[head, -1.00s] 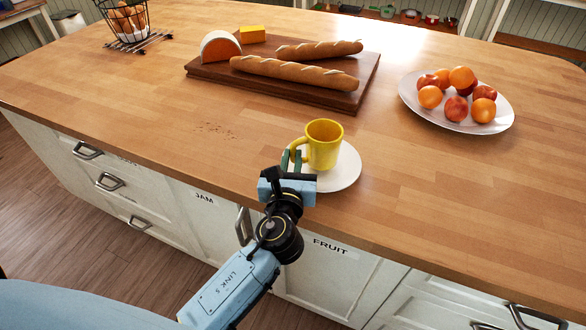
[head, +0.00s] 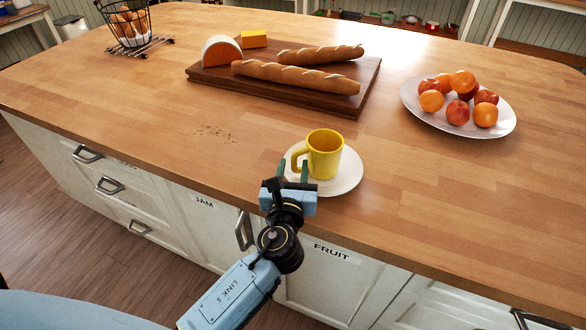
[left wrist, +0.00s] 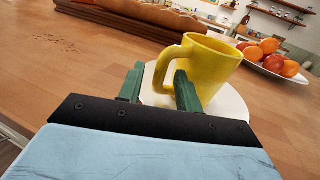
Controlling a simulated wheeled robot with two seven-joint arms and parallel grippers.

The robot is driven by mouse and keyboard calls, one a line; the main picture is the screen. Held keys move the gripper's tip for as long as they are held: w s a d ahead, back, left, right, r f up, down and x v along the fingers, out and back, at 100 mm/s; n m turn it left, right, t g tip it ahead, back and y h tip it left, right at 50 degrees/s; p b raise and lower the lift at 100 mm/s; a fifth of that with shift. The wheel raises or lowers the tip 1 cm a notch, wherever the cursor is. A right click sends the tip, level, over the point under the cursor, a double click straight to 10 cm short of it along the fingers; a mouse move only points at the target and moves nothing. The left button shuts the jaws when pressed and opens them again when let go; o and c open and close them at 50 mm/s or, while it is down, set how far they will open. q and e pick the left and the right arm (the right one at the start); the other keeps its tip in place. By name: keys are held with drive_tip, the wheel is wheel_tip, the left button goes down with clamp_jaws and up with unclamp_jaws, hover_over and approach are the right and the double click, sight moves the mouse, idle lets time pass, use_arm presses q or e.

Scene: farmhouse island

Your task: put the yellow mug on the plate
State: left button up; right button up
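The yellow mug (head: 325,155) stands upright on the white plate (head: 346,180) near the island's front edge. Its handle points left, toward my gripper. My left gripper (head: 293,172) is at the plate's left edge, with its green fingers apart. In the left wrist view the mug (left wrist: 207,68) rises just beyond the open fingers (left wrist: 160,85), and the handle shows between and behind them without being clamped. The plate (left wrist: 232,103) shows beneath the mug. My right gripper is not in view.
A wooden board (head: 320,98) with two baguettes and cheese lies behind. An oval fruit platter (head: 458,129) stands at the right. A wire egg basket (head: 127,22) is at the far left. The counter left of the plate is clear apart from crumbs (head: 215,132).

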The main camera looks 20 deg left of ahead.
use_arm(q)
drive_tip(key=v, duration=1.2)
drive_tip(key=shift+r, duration=0.15)
